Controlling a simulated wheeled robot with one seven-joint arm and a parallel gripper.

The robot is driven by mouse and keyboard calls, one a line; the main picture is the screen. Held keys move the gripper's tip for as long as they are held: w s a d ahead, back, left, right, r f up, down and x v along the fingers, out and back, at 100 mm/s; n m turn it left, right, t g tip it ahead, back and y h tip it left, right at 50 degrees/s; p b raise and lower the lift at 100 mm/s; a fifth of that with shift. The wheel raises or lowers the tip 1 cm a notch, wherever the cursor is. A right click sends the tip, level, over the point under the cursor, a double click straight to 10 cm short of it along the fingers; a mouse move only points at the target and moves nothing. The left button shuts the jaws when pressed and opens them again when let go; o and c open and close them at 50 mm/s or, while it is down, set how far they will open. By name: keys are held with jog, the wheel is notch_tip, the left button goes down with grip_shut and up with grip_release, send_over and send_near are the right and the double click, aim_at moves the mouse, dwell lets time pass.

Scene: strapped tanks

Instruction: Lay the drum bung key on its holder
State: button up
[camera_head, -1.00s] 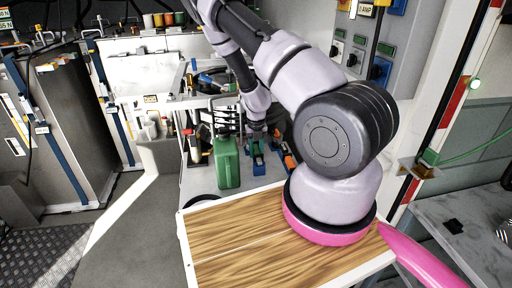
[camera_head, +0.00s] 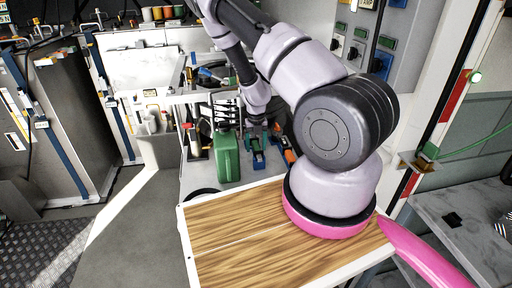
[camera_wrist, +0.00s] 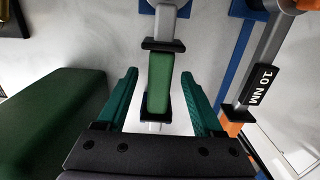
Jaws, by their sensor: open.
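In the wrist view a tool with a green handle (camera_wrist: 159,82), dark collars and a grey shaft lies between my fingers; I take it for the drum bung key. My gripper (camera_wrist: 159,74) is open, its teal fingers on either side of the handle with visible gaps. A blue piece (camera_wrist: 183,10), perhaps part of the holder, shows at the tool's far end. I cannot tell how the tool rests on it. In the head view my gripper (camera_head: 256,130) is above a blue item (camera_head: 258,160) on the grey surface, and the tool is largely hidden.
A green can (camera_head: 227,157) stands close left of my gripper; it fills the wrist view's left side (camera_wrist: 50,125). A tool labelled 10 NM (camera_wrist: 262,83) lies to the right on blue and orange supports. A wooden board (camera_head: 235,235) is in front.

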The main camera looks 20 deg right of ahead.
notch_tip(320, 180, up, 10)
jog(key=shift+s, duration=0.15)
jog(key=shift+r, duration=0.1)
dwell(0.6)
jog(key=s+a+r+n+t+y, duration=0.1)
jog(key=s+a+r+n, duration=0.15)
jog(key=r+n, duration=0.5)
jog(key=s+a+r+n+t+y, duration=0.1)
jog(key=s+a+r+n+y, duration=0.2)
jog(key=r, duration=0.7)
jog(key=s+a+r+n+t, duration=0.1)
jog(key=a+r+n, duration=0.2)
jog(key=r+n, duration=0.5)
jog(key=s+r+n+t+h, duration=0.2)
jog(key=s+r+n+t, duration=0.2)
jog(key=s+r+n, duration=1.2)
jog(key=shift+s, duration=0.45)
